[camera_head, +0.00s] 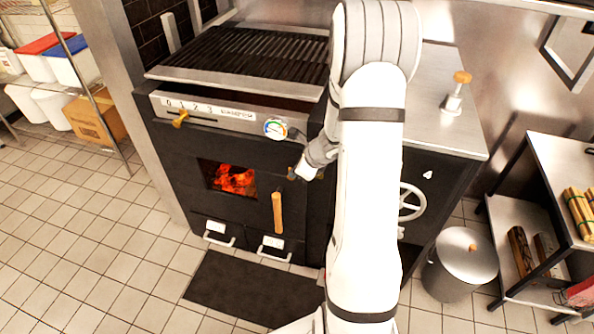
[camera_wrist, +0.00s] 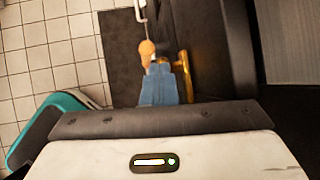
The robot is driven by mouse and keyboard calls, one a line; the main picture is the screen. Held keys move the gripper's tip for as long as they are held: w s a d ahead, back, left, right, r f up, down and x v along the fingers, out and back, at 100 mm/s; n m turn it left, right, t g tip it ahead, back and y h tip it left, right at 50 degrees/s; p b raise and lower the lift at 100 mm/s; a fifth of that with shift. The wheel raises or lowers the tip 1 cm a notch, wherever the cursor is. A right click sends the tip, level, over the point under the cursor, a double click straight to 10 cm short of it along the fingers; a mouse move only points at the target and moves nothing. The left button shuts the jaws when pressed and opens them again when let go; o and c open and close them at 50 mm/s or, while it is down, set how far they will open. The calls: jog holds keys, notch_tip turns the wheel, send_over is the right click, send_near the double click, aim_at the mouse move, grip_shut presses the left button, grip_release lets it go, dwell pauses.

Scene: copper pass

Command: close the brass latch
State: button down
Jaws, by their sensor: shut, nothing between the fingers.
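The brass latch (camera_wrist: 188,74) shows in the wrist view as a gold bar on the dark oven front, just right of my fingertips. In the head view only a small brass bit (camera_head: 291,173) shows at the door's right edge beside my gripper (camera_head: 298,174). My gripper also shows in the wrist view (camera_wrist: 163,68), with its bluish fingers shut and empty. The fingertips are at or very close to the latch; I cannot tell if they touch it. The firebox door's wooden handle (camera_head: 278,212) hangs left of and below my gripper. My arm hides the oven front to the right.
Glowing coals (camera_head: 232,180) show in the door window. A dial gauge (camera_head: 275,128) sits above the door. A spoked handwheel (camera_head: 411,203) and a lidded metal bin (camera_head: 459,262) are right of my arm. A dark mat (camera_head: 240,288) lies on the floor in front.

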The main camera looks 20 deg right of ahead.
jog(key=w+a+r+p+v, duration=0.1)
jog(key=p+v, duration=0.4)
jog(key=v, duration=0.9)
jog(key=s+a+r+n+g, duration=0.1)
jog(key=s+a+r+n, duration=0.3)
jog(key=a+n, duration=0.25)
jog(key=s+a+r+n+g, duration=0.1)
jog(key=s+a+r+n, duration=0.3)
jog(key=a+n, duration=0.25)
jog(key=s+a+r+n+g+h, duration=0.1)
jog(key=s+a+r+n+h, duration=0.1)
jog(key=s+n, duration=0.9)
jog(key=r+n+h, duration=0.1)
jog(key=n, duration=0.1)
jog(key=shift+r+n+h, duration=0.3)
jog(key=shift+s, duration=0.1)
